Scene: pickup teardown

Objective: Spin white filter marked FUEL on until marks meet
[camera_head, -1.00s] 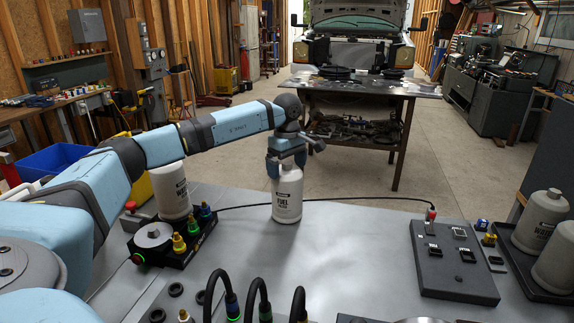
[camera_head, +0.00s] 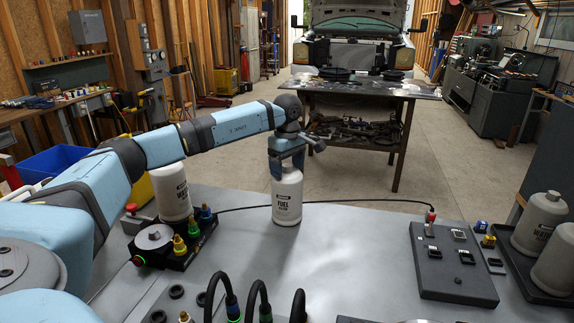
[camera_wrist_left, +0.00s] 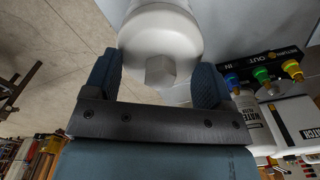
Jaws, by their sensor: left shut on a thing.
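The white filter marked FUEL (camera_head: 287,205) is upright at the back middle of the grey bench. My left gripper (camera_head: 286,166) comes down on it from above and is shut on its top. In the left wrist view my left gripper (camera_wrist_left: 160,85) has one finger on each side of the filter's pale faceted top knob (camera_wrist_left: 160,71), with the white body (camera_wrist_left: 160,35) beyond. The filter's base looks on or close to the bench. A black block (camera_head: 175,250) with a round grey top (camera_head: 153,237) and coloured fittings stands to the left. My right gripper is not in view.
A white filter marked WATER (camera_head: 172,192) stands behind the block. A dark tray (camera_head: 535,287) at the right holds pale filters. A grey switch box (camera_head: 455,275) is left of it. Black hoses (camera_head: 257,292) rise at the front. The bench's middle is clear.

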